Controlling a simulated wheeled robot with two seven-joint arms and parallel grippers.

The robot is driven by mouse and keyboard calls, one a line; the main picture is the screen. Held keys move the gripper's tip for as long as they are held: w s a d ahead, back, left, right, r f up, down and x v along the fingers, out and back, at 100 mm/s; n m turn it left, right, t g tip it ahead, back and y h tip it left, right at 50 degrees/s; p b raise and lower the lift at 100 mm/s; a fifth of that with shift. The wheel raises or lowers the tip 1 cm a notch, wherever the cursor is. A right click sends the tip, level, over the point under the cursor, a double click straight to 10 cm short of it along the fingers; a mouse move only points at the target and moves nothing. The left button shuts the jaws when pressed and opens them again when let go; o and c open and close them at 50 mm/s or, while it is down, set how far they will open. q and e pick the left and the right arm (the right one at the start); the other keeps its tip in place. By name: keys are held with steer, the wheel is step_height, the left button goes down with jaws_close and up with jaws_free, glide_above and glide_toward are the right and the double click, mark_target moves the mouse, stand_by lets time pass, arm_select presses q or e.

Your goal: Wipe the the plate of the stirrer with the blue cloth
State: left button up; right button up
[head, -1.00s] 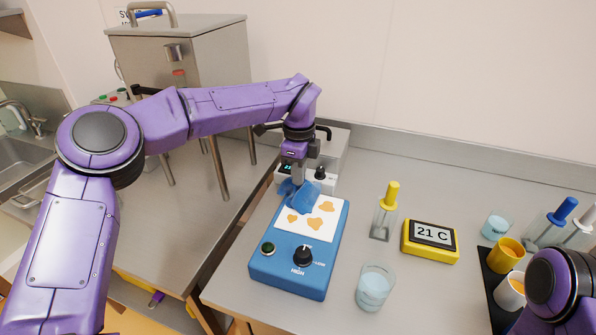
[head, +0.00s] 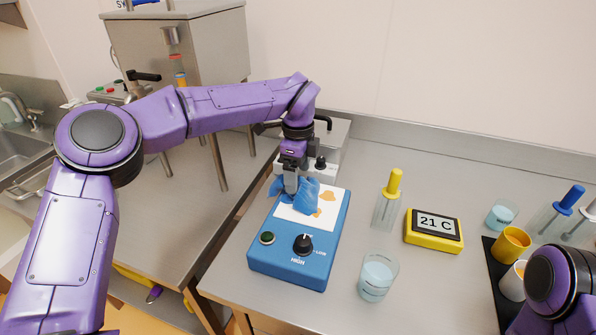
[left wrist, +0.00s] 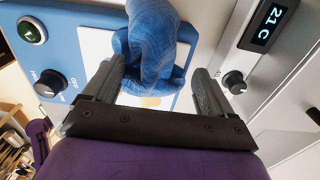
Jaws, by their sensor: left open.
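The stirrer (head: 290,268) is a blue box with a white top plate (head: 291,214), a green button and a black knob. Orange-brown stains (head: 328,197) show on the plate's right part. The crumpled blue cloth (head: 307,196) lies on the plate's far part. My left gripper (head: 290,188) is low over the plate at the cloth. In the left wrist view its fingers (left wrist: 155,90) are wide apart, with the cloth (left wrist: 152,45) bunched between them, against the left finger. The cloth hides part of the plate. My right arm shows at the lower right; its gripper is out of view.
A grey device with a display (left wrist: 263,22) stands close behind the stirrer. A yellow-handled tool in a holder (head: 389,200), a yellow 21 C display (head: 434,230) and a beaker (head: 377,277) stand to the right. A dark mat holds yellow and white cups (head: 511,244).

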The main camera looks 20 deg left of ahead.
arm_select(q)
steer(key=shift+f, duration=0.1)
steer(key=shift+f+b, duration=1.05)
steer(key=shift+b, duration=0.05)
steer(key=shift+r, duration=0.1)
steer(key=shift+c, duration=0.9)
jaws_close()
